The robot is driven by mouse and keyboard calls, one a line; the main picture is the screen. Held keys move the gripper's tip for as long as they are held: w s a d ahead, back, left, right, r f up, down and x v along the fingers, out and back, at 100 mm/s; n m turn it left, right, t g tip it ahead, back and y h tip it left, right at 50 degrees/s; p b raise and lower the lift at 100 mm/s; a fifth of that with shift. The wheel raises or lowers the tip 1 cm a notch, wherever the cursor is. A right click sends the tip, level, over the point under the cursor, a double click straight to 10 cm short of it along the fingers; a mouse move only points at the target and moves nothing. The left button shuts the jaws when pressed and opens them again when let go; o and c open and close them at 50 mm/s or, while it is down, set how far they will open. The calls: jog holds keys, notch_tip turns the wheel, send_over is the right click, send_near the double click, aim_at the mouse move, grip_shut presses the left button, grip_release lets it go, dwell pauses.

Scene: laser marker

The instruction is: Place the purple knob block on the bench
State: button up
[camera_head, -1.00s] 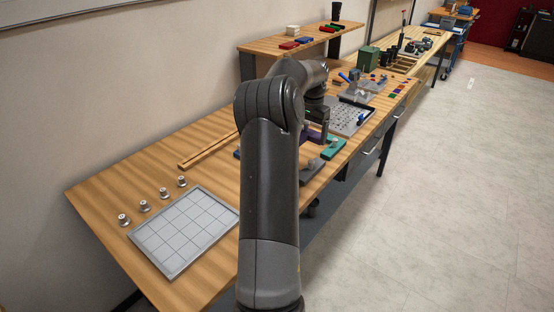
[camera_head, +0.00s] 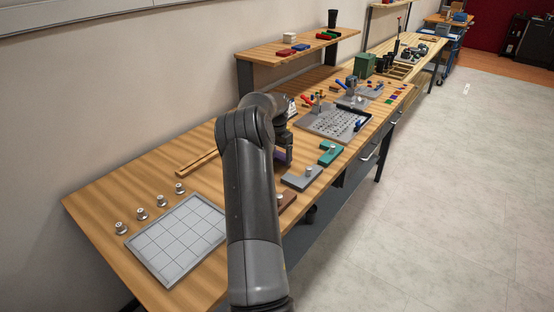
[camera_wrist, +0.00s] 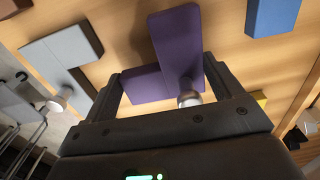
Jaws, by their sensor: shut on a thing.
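The purple knob block (camera_wrist: 180,48) is an L-shaped plate with a light metal knob (camera_wrist: 189,98). In the wrist view it lies between the two fingers of my gripper (camera_wrist: 165,92), which is shut on it. In the head view my gripper (camera_head: 285,153) is over the middle of the wooden bench (camera_head: 110,195), and a small part of the purple block (camera_head: 279,156) shows beside it. My arm hides much of that area. I cannot tell whether the block touches the bench.
A grey knob block (camera_head: 301,178) and a teal one (camera_head: 330,153) lie near the bench's front edge; a brown block (camera_head: 287,200) is partly hidden. A blue block (camera_wrist: 272,14) shows in the wrist view. A gridded tray (camera_head: 178,238) and several metal knobs stand at the left.

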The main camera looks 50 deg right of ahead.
aim_at(277, 156)
jog(key=shift+f, duration=1.05)
jog(key=shift+f, duration=0.15)
jog(key=o, duration=0.9)
jog(key=shift+c, duration=0.2)
notch_tip(277, 156, up, 12)
jog(key=shift+r, duration=0.2)
